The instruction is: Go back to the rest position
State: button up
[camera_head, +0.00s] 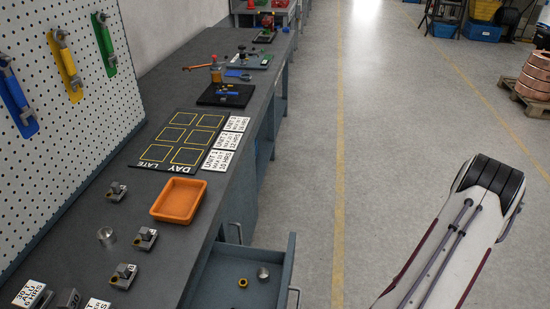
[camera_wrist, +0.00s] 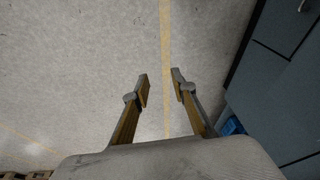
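My gripper (camera_wrist: 160,90) shows in the wrist view with its two fingers apart and nothing between them. Below the fingers there is only grey floor with a yellow line (camera_wrist: 165,40). In the head view, a white and black part of my arm (camera_head: 470,220) reaches up from the lower right over the floor, clear of the workbench (camera_head: 140,225). The gripper itself cannot be made out in the head view.
The workbench on the left holds an orange tray (camera_head: 178,200), a board with yellow squares (camera_head: 180,142) and several metal parts. An open drawer (camera_head: 285,275) juts into the aisle. Copper coils (camera_head: 535,75) stand on a pallet at the right. The aisle floor is free.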

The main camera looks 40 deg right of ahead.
notch_tip(320, 180, up, 13)
jog(key=w+g+h, duration=0.1)
jog(key=g+h, duration=0.1)
jog(key=g, duration=0.1)
jog(key=w+a+r+g, duration=0.1)
jog(key=w+a+r, duration=0.15)
jog(key=r, duration=0.35)
jog(key=w+a+r, duration=0.1)
jog(key=a+r, duration=0.3)
jog(key=r, duration=0.2)
jog(key=w+a+r+n+t+y, duration=0.1)
jog(key=a+r+n+t, duration=0.1)
jog(key=a+r, duration=0.6)
jog(key=w+a+r+n+t+y, duration=0.1)
jog(key=a+r, duration=0.6)
jog(key=a, duration=1)
jog(key=w+a+r+n+t+y, duration=0.1)
jog(key=a+r+n+t, duration=0.2)
jog(key=a+r, duration=0.5)
jog(key=shift+w+a+r+n+t, duration=0.35)
jog(key=shift+a+n, duration=0.35)
jog(key=shift+a, duration=1.95)
jog(key=shift+f, duration=0.1)
